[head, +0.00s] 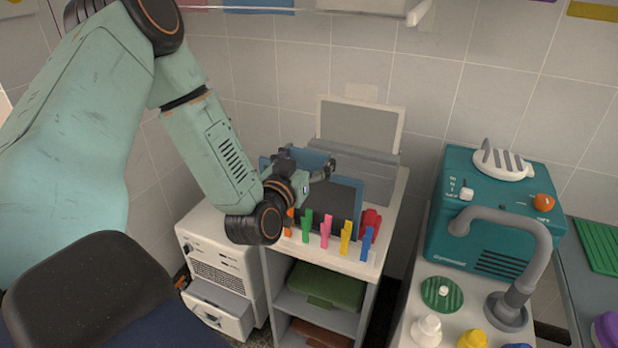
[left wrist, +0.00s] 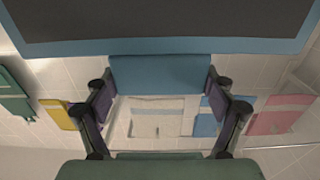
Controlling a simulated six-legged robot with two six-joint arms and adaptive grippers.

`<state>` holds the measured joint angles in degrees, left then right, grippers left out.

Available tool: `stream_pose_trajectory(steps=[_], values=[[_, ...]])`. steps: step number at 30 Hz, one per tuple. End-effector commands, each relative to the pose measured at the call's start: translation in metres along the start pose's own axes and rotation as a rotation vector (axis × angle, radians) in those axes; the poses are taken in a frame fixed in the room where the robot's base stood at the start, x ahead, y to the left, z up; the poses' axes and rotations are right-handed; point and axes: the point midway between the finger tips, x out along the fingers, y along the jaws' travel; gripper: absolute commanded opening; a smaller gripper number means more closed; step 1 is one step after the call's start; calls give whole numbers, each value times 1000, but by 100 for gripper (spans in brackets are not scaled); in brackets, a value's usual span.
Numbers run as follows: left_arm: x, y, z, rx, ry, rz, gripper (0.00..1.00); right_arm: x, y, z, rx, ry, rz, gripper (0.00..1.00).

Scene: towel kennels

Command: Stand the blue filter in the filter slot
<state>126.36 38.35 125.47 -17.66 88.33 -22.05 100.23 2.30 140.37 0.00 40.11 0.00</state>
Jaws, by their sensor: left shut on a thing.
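The blue filter (head: 346,192), a dark panel in a blue frame, is upright and slightly tilted above the white cabinet top. My left gripper (head: 318,168) is shut on it at its upper edge and hides part of the frame. In the left wrist view, the gripper (left wrist: 163,98) is closed on the filter's blue tab (left wrist: 160,73), with the dark panel above. Behind the filter is a grey holder (head: 372,162) that may have the filter slot; the slot opening itself is hidden. I cannot tell whether the filter's lower edge touches anything. My right gripper is not in view.
A white-framed grey panel (head: 360,125) stands at the holder's back, against the tiled wall. Several coloured clips, including a yellow one (head: 346,238), line the cabinet's front edge. A teal machine (head: 480,245) with a grey hose is at right. A drawer (head: 218,308) is open below left.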

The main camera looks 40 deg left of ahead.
Motion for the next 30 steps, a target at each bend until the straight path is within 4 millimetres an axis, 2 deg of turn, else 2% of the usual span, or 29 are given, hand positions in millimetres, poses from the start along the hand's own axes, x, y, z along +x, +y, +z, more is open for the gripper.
stream_pose_trajectory(steps=[5,10,23,24,30], values=[[1,0,14,2,1,1,24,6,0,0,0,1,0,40],[1,0,38,3,0,0,24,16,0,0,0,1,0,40],[1,0,43,0,2,0,24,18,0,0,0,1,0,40],[1,0,44,0,1,0,84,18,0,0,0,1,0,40],[1,0,43,0,1,0,100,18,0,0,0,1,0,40]])
